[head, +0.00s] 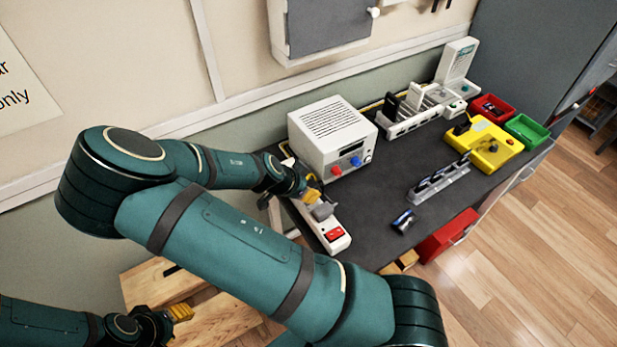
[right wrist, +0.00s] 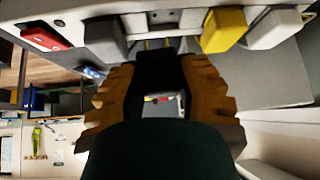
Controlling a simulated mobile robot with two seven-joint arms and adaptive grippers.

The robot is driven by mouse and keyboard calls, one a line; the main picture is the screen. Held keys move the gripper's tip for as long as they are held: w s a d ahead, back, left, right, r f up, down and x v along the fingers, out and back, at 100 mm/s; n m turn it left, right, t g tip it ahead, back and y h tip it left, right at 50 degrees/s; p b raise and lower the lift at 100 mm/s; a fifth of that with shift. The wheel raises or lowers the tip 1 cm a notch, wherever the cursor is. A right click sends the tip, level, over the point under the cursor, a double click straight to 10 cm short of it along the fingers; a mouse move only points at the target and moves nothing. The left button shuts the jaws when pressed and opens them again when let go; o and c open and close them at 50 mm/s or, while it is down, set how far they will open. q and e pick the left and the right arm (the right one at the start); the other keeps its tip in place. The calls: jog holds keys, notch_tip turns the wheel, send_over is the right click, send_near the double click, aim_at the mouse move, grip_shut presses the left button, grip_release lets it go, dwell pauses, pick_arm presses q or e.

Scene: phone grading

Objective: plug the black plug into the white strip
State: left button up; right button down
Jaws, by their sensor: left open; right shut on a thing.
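The white strip (head: 338,245) lies along the left side of the dark table, with a red switch at its near end. It spans the top of the right wrist view (right wrist: 285,75) and carries a grey plug (right wrist: 105,38), a yellow plug (right wrist: 223,30) and another grey plug (right wrist: 272,28). My right gripper (right wrist: 160,75) is shut on the black plug (right wrist: 158,70), at the strip between the grey and yellow plugs. I cannot tell whether its pins are in a socket. In the head view the black plug is hidden. My left gripper (head: 181,313) is open and empty, low at the left.
A white power supply box (head: 330,135) stands just behind the strip. A wooden stool (head: 215,318) is below my left gripper. A phone (head: 403,221), a phone rack (head: 440,183), a yellow fixture (head: 490,150) and red and green bins (head: 527,130) lie farther right.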

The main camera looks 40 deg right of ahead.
jog(key=shift+w+d+r+m+g+h, duration=0.25)
jog(key=shift+d+r+m, duration=0.1)
jog(key=shift+r, duration=0.1)
jog(key=shift+w+d+r+m+g+h, duration=0.15)
jog(key=shift+w+d+r+m, duration=0.1)
jog(key=shift+d+r, duration=0.15)
jog(key=shift+f+b, duration=1.1)
jog(key=shift+f, duration=0.15)
jog(key=shift+f+b, duration=0.7)
jog(key=shift+f, duration=0.1)
jog(key=shift+a+f+b, duration=0.1)
jog(key=shift+f+b, duration=0.75)
jog(key=shift+f, duration=0.6)
jog(key=c, duration=0.7)
grip_release()
jog(key=shift+o, duration=0.2)
jog(key=shift+s+f, duration=0.1)
